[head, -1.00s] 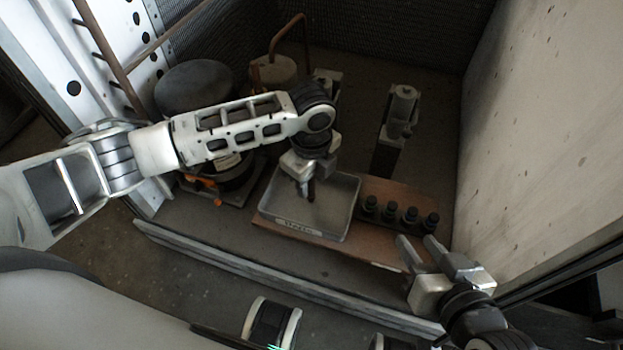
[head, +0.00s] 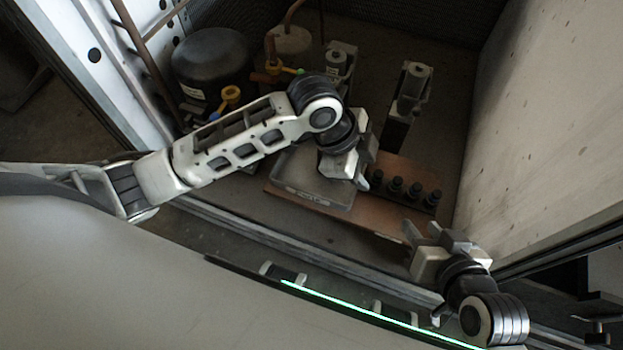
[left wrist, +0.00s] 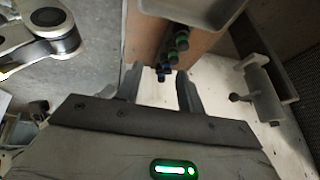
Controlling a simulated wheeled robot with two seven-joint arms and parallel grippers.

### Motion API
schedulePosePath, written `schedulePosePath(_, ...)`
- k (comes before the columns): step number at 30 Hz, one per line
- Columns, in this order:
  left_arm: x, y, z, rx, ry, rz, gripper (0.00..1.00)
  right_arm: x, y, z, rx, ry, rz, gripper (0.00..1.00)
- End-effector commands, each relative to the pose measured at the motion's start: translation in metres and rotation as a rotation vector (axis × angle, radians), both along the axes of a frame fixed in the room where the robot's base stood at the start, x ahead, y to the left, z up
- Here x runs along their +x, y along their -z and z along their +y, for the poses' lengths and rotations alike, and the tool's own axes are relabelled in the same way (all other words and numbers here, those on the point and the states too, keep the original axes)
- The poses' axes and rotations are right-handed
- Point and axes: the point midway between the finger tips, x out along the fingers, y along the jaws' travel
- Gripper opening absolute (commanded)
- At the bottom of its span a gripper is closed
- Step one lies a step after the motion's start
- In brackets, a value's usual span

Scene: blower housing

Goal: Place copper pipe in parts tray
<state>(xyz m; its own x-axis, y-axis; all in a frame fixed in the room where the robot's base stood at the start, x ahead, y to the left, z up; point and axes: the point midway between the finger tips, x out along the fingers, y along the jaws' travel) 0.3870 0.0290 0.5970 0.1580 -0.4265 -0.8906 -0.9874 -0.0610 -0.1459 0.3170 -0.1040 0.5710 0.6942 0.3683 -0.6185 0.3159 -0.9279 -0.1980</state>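A bent copper-coloured pipe (head: 291,17) rises at the back, by a pale canister. I cannot tell whether it is the task's pipe. The grey parts tray (head: 312,197) lies on a brown board; its visible part holds nothing, and my left arm hides some of it. Its corner shows at the top of the left wrist view (left wrist: 205,14). My left gripper (head: 356,172) is above the tray's right side. In the left wrist view its fingers (left wrist: 160,88) are apart with nothing between them. My right gripper (head: 428,232) is open and empty near the board's front right corner.
Several dark capped fittings (head: 397,187) stand on the brown board (head: 377,216) right of the tray. A black compressor (head: 211,68) and grey upright parts (head: 409,88) stand behind. A pale wall (head: 545,130) closes the right side; a metal sill (head: 270,240) runs along the front.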

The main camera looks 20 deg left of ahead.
Motion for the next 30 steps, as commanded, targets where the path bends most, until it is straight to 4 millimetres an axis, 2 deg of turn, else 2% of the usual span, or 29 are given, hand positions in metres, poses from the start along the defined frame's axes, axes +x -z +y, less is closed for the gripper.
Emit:
schedulePosePath(1,-0.014,0.007,-0.011,-0.1,-0.116,0.02,0.38,0.0,0.0,0.0,0.001,0.001,0.0,0.36)
schedulePosePath(2,-0.018,0.009,-0.014,-0.155,-0.194,0.024,0.38,0.0,0.0,0.0,0.001,0.001,0.0,0.36)
schedulePosePath(5,-0.03,0.013,-0.012,-0.322,-0.463,0.042,0.38,-0.001,0.0,0.0,0.001,0.001,0.0,0.36)
schedulePosePath(9,-0.045,0.02,0.018,-0.483,-0.812,0.047,0.38,-0.001,0.0,0.0,0.001,0.001,0.001,0.36)
schedulePosePath(13,-0.06,0.024,0.051,-0.557,-1.035,0.028,0.38,-0.001,0.0,0.0,0.002,0.0,0.001,0.36)
schedulePosePath(18,-0.071,0.025,0.073,-0.591,-1.156,0.005,0.38,-0.001,0.0,0.0,0.003,0.001,0.0,0.36)
schedulePosePath(27,-0.071,0.025,0.075,-0.593,-1.163,0.003,0.38,-0.002,-0.001,0.001,0.006,0.003,0.002,0.36)
schedulePosePath(30,-0.072,0.013,0.076,-0.598,-1.167,-0.006,0.38,-0.003,-0.012,0.0,0.006,0.01,-0.007,0.36)
